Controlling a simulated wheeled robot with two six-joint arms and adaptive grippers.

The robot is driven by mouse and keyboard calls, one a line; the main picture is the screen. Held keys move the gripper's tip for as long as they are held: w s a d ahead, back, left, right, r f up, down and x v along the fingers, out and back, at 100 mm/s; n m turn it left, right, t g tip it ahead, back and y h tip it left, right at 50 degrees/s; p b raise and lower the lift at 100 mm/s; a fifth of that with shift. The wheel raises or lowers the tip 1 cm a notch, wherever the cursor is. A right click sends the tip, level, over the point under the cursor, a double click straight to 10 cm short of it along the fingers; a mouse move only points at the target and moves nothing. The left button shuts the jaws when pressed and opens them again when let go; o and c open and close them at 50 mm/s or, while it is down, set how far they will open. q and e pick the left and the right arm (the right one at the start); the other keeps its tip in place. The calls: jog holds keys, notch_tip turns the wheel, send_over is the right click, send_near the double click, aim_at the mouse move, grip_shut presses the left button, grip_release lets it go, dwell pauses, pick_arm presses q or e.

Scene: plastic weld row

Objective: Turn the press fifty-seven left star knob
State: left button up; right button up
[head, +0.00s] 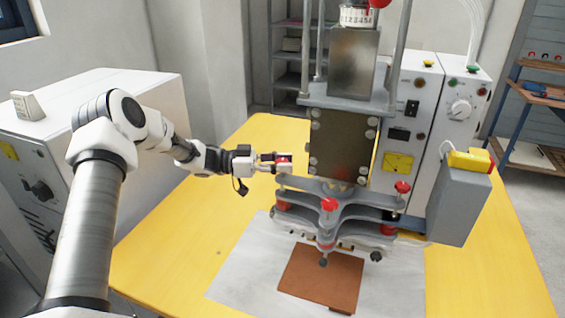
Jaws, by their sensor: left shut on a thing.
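The press (341,150) stands on the yellow table, with a dark plate between its posts and a grey layered base below. My left gripper (282,160) reaches in from the left and is shut on a red star knob (284,158) at the press's left side. The fingers hide part of that knob. Two other red star knobs show on the base, one at the front middle (329,204) and one at the right (403,187). My right gripper is not in view.
A brown sheet (320,278) lies on a pale mat (238,274) before the press. White control boxes (455,125) stand behind it, and a grey box with a yellow-red top (461,205) stands at the right. A white cabinet (60,130) is at the left. The yellow table (185,232) is clear at left.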

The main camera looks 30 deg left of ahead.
pick_arm(q)
jog(key=shift+m+g+h, duration=0.6)
jog(key=shift+m+g, duration=0.1)
jog(key=shift+g, duration=0.3)
jog(key=shift+r, duration=0.1)
jog(key=o, duration=1.2)
jog(key=v, duration=1.2)
jog(key=shift+w, duration=0.15)
